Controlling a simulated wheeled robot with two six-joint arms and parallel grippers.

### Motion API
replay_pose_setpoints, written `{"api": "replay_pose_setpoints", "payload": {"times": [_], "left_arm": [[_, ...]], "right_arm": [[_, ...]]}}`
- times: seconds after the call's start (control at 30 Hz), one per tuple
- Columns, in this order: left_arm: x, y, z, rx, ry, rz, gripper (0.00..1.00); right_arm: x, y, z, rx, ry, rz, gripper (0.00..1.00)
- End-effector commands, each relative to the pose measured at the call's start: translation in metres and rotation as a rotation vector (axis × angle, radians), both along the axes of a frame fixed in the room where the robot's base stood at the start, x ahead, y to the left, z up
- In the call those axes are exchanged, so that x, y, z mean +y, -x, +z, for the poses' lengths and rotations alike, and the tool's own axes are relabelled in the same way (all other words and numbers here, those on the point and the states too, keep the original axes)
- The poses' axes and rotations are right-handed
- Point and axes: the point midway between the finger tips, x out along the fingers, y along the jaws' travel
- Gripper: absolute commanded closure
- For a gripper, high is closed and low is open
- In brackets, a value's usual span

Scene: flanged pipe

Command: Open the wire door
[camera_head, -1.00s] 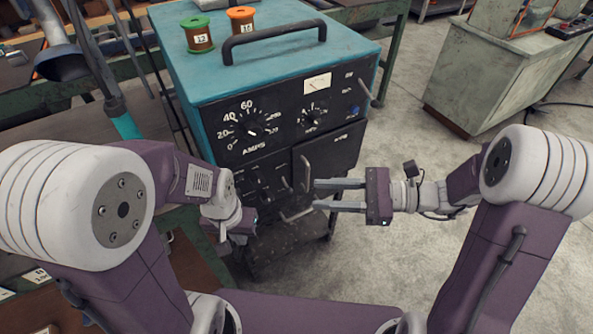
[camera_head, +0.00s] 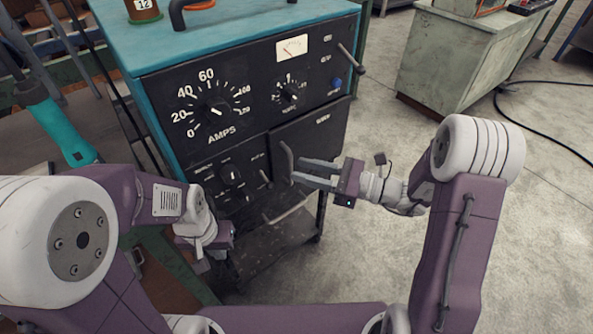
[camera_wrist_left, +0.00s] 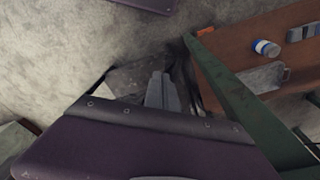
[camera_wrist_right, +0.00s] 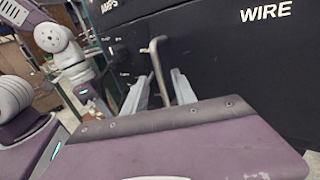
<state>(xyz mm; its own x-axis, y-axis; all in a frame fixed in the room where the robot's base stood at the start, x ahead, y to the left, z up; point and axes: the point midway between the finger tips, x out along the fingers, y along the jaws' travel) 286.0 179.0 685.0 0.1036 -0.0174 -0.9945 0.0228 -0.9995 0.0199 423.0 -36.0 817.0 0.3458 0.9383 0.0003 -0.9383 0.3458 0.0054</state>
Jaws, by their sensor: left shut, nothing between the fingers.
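The wire door (camera_head: 318,132) is the dark lower-right panel on the front of the teal welding machine (camera_head: 250,32). It looks shut. Its upright bar handle (camera_head: 287,160) is at the door's left side. My right gripper (camera_head: 294,172) is open at the handle, fingers pointing left. In the right wrist view the handle (camera_wrist_right: 158,72) stands between the two spread fingers; I cannot tell if either touches it. The word WIRE shows on the door (camera_wrist_right: 235,50) there. My left gripper (camera_wrist_left: 163,92) is shut and empty, low in front of the machine's left side.
A grey-green cabinet (camera_head: 462,65) stands behind at right. A green-framed bench (camera_wrist_left: 245,120) shows in the left wrist view.

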Motion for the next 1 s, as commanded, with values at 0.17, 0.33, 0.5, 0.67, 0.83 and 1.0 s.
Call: {"api": "replay_pose_setpoints", "payload": {"times": [0.17,0.33,0.5,0.67,0.83,1.0], "left_arm": [[0.0,0.0,-0.005,0.0,0.0,0.0,1.0],[0.0,0.0,-0.005,0.0,0.0,0.0,1.0],[0.0,0.0,-0.005,0.0,0.0,0.0,1.0],[0.0,0.0,-0.005,0.0,0.0,0.0,1.0],[0.0,0.0,-0.005,0.0,0.0,0.0,1.0],[0.0,0.0,-0.005,0.0,0.0,0.0,1.0]], "right_arm": [[0.021,-0.007,-0.001,0.001,0.001,0.001,0.67],[0.024,-0.009,0.0,0.001,0.0,0.0,0.67],[0.024,-0.009,0.0,0.001,0.001,0.0,0.81],[0.024,-0.009,0.0,0.001,0.001,0.0,1.0],[0.023,-0.009,0.0,0.001,0.001,0.0,1.0],[0.023,-0.009,0.0,0.001,0.001,0.0,1.0]]}}
